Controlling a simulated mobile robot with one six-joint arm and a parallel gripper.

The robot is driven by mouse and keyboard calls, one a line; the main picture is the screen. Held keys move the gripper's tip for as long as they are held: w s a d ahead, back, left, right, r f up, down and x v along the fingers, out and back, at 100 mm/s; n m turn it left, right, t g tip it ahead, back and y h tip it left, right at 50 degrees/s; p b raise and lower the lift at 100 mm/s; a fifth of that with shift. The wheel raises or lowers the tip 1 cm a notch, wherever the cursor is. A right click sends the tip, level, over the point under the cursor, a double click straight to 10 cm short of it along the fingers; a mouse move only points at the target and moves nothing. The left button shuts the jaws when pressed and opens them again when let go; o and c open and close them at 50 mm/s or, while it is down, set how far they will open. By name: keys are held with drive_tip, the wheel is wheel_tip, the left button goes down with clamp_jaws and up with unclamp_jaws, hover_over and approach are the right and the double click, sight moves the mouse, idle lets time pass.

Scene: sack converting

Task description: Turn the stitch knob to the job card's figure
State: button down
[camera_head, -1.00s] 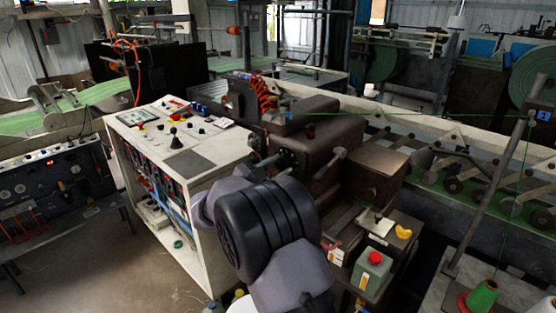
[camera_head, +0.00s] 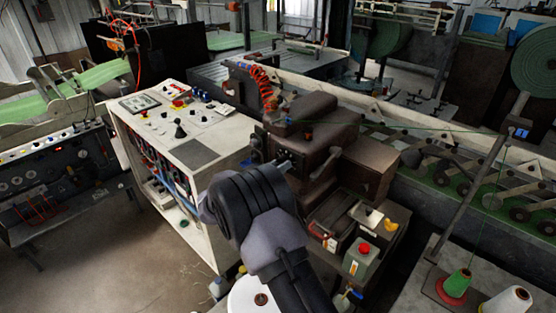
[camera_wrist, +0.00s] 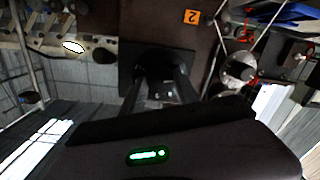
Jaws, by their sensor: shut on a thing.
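The brown sewing machine head (camera_head: 312,135) stands beside the white control cabinet. In the wrist view, my gripper (camera_wrist: 162,85) has its two dark fingers at a dark square plate (camera_wrist: 128,62) on the machine's face. The fingers are shut on a dark round knob (camera_wrist: 163,66), which is the stitch knob as far as I can tell. The fingers cover most of it, and its pointer and scale cannot be read.
An orange tag marked 2 (camera_wrist: 190,16) is near the plate. A green box with a red button (camera_head: 362,258) stands right of my arm. The white cabinet (camera_head: 196,152) is at left, and thread cones (camera_head: 455,285) stand at lower right. Floor at lower left is clear.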

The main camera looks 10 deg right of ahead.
drive_tip(key=shift+r+n+p, duration=0.1)
drive_tip(key=shift+n+p, duration=0.35)
drive_tip(key=shift+n, duration=0.15)
idle(0.3)
drive_tip(key=c, duration=0.9)
unclamp_jaws()
drive_tip(key=p+v, duration=0.1)
drive_tip(key=v, duration=1.6)
drive_tip(key=shift+a, duration=0.2)
